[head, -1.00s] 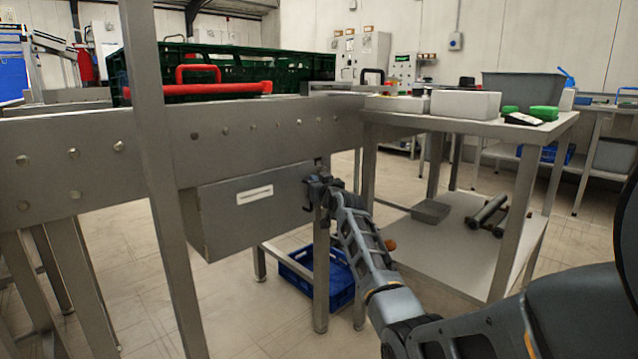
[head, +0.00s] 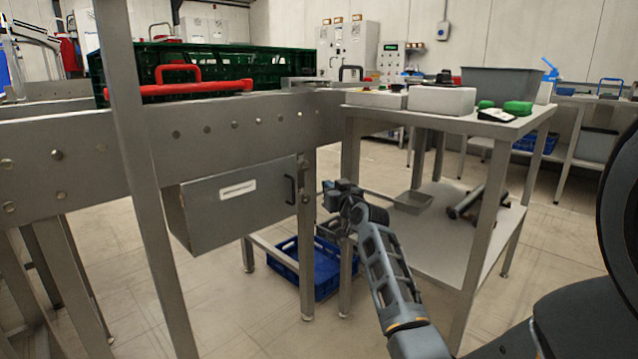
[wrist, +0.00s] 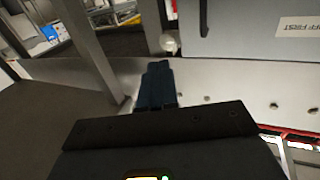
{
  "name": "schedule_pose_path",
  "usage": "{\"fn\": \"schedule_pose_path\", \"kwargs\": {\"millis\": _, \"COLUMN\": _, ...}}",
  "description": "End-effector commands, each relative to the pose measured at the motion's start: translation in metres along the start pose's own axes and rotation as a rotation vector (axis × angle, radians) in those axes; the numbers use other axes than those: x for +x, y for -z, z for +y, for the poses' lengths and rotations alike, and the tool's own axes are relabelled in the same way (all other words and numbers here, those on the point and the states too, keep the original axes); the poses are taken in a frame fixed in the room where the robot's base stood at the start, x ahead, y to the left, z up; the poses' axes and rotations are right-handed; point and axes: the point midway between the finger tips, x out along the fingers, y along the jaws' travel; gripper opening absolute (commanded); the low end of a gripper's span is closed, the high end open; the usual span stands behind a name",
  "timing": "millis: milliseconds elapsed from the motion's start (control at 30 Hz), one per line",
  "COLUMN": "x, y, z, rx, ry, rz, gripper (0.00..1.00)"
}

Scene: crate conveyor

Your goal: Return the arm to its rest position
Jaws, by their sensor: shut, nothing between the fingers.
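My gripper (head: 328,190) is in the middle of the head view, just right of the grey drawer box (head: 238,207) under the conveyor and its black handle (head: 290,190). It is apart from the handle. In the wrist view my gripper's fingers (wrist: 158,82) are together with nothing between them. The grey box (wrist: 250,30) with its white label shows at the upper right there. My arm (head: 385,265) reaches in from the lower right.
The conveyor frame (head: 230,125) carries a green crate (head: 215,66) and a red bar. A steel table (head: 440,122) with a white box (head: 440,100) and a grey bin (head: 505,82) stands right of my gripper. A blue crate (head: 318,275) sits on the floor below.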

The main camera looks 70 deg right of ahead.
Motion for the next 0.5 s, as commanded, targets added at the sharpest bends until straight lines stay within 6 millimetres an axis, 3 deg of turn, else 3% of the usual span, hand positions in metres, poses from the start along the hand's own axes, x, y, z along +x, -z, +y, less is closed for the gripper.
{"fn": "schedule_pose_path", "kwargs": {"millis": 367, "x": -0.006, "y": -0.003, "z": -0.001, "rx": 0.001, "ry": 0.002, "rz": -0.002, "gripper": 0.00}}
{"fn": "schedule_pose_path", "kwargs": {"millis": 500, "x": -0.022, "y": -0.026, "z": -0.030, "rx": 0.013, "ry": 0.026, "rz": -0.019, "gripper": 0.00}}
